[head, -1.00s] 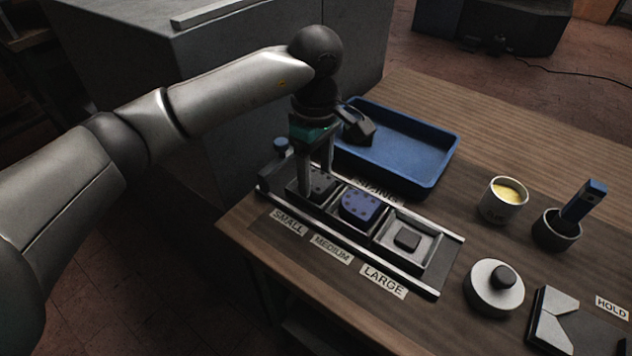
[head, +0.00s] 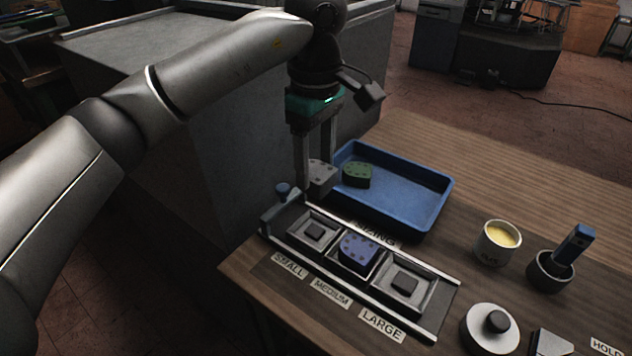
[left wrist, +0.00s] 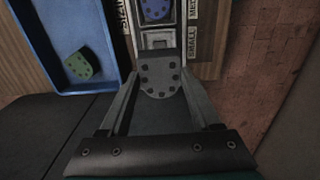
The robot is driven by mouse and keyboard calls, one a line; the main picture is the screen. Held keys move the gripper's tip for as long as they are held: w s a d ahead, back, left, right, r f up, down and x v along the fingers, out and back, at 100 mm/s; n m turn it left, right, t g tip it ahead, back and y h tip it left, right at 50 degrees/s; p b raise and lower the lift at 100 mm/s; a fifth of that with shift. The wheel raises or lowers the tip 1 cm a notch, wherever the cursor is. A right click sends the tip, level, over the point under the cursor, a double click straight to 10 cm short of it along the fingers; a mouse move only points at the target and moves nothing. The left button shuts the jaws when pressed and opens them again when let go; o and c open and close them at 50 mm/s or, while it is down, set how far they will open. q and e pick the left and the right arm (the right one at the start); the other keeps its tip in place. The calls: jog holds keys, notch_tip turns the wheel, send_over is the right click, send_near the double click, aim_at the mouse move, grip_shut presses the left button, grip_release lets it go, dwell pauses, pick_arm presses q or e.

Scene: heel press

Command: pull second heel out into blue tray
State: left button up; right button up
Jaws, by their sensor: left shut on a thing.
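My left gripper (head: 316,184) is shut on a grey heel (head: 321,174) with dark dots. It holds the heel above the back left of the sizing press, just left of the blue tray (head: 405,222). The left wrist view shows the grey heel (left wrist: 160,76) between both fingers. A green heel (head: 357,175) lies in the tray's left end. A purple-blue heel (head: 359,250) sits in the medium slot. The small slot (head: 313,232) and large slot (head: 405,284) hold only their dark centre blocks. My right gripper is out of view.
A blue-topped knob (head: 283,190) stands at the press's left end. Right of the press are a cup of yellow stuff (head: 499,243), a dark pot (head: 550,272) with a blue-handled tool, and a round white lidded piece (head: 491,328). The tray's middle and right are clear.

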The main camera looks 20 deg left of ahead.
aim_at(316, 170)
pick_arm(q)
notch_tip(316, 170, up, 7)
jog(key=shift+r+p, duration=0.1)
jog(key=shift+p, duration=0.8)
notch_tip(316, 170, up, 3)
jog(key=p, duration=0.2)
jog(key=shift+r+p, duration=0.1)
jog(key=shift+p, duration=0.25)
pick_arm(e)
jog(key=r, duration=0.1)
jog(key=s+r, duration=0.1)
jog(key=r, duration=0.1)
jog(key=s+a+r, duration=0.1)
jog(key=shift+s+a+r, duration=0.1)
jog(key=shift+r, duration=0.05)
